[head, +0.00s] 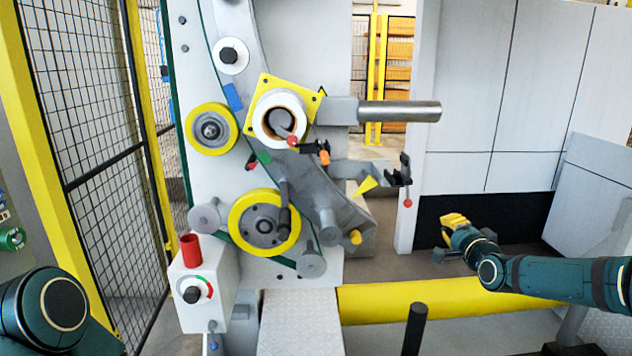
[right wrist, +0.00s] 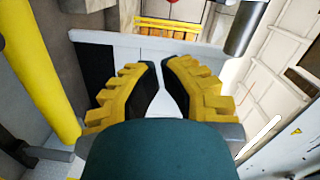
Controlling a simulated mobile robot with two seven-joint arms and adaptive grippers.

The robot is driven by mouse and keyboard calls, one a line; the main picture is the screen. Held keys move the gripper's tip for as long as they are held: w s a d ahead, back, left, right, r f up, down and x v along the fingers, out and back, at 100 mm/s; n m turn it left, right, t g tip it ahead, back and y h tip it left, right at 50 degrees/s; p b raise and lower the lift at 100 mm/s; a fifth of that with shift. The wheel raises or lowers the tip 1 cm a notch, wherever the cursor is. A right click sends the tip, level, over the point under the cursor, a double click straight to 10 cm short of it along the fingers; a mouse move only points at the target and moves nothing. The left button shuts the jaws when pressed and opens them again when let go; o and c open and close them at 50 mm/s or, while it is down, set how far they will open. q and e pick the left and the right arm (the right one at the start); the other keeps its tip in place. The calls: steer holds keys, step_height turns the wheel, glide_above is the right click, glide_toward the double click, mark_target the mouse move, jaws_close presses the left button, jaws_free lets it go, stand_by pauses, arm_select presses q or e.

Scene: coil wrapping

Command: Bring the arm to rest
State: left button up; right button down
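My right arm (head: 560,280) reaches in from the right edge in the head view. Its yellow-fingered right gripper (head: 452,222) is held in front of the dark lower band of the wall, to the right of the machine. In the right wrist view the two yellow fingers of the right gripper (right wrist: 160,66) stand apart with a narrow gap, and nothing is between them. My left arm (head: 55,305) shows only as a dark green link in the lower left corner. The left gripper is outside the view.
The wrapping machine (head: 190,85) stands at centre left, its steel mandrel (head: 400,111) pointing right above my right gripper. A yellow beam (head: 430,300) runs along the floor below it. A mesh fence (head: 85,100) is at left. Room around the right gripper looks clear.

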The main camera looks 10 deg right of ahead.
steer(key=s+a+f+n+g+y, duration=0.25)
steer(key=s+a+f+g, duration=0.2)
steer(key=a+f, duration=0.65)
steer(key=s+a+f+n+g+y, duration=0.1)
steer(key=s+a+f+n+g, duration=0.3)
steer(key=a+f, duration=0.8)
steer(key=s+a+f+n+g, duration=0.3)
steer(key=s+f, duration=0.4)
steer(key=s, duration=0.5)
steer(key=s+a+f+n+g, duration=0.3)
steer(key=s+f, duration=0.5)
steer(key=s, duration=0.5)
steer(key=shift+a+n+g, duration=0.3)
steer(key=shift+n+g, duration=0.05)
steer(key=shift+g, duration=0.3)
